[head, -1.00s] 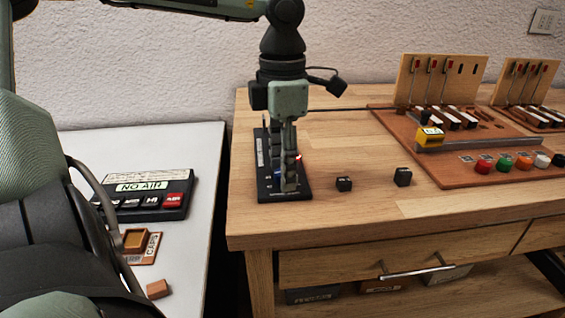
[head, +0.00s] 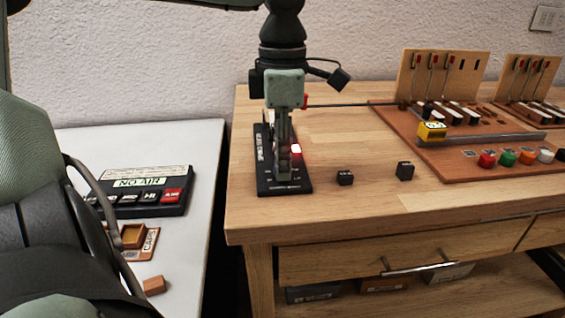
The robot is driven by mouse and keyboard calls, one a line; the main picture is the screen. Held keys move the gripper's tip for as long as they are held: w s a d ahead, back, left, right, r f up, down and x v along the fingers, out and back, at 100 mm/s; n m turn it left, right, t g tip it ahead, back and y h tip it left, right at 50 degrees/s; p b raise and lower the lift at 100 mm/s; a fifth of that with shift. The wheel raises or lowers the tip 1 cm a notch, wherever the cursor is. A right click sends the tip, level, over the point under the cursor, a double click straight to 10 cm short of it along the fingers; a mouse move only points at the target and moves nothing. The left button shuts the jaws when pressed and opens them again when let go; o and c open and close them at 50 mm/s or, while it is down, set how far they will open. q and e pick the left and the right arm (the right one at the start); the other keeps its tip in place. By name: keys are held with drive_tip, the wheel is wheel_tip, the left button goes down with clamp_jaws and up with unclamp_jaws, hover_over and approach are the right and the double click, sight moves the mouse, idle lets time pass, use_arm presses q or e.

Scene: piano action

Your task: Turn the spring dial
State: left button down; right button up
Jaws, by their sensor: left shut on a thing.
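A black panel (head: 262,187) with white lettering stands near the left end of the wooden bench. My left gripper (head: 284,176) points straight down over the panel, its fingers shut on the panel's dial. The dial itself is hidden by the fingers, so its setting cannot be read. A lit red-and-white lamp (head: 296,149) glows on the panel just right of the fingers. My right gripper is not in view.
A brown board with keys and coloured buttons (head: 452,172) lies further right. A white table (head: 208,141) at left holds a "NO AIR" box (head: 150,205). A thin dark rod (head: 355,104) lies behind.

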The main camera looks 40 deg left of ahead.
use_arm(q)
drive_tip(key=c, duration=1.3)
unclamp_jaws()
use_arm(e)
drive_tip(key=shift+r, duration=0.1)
use_arm(q)
drive_tip(key=shift+o, duration=0.2)
wheel_tip(320, 180, up, 12)
wheel_tip(320, 180, down, 5)
drive_tip(key=shift+r+b, duration=0.1)
drive_tip(key=shift+b, duration=1)
drive_tip(key=shift+f, duration=3.6)
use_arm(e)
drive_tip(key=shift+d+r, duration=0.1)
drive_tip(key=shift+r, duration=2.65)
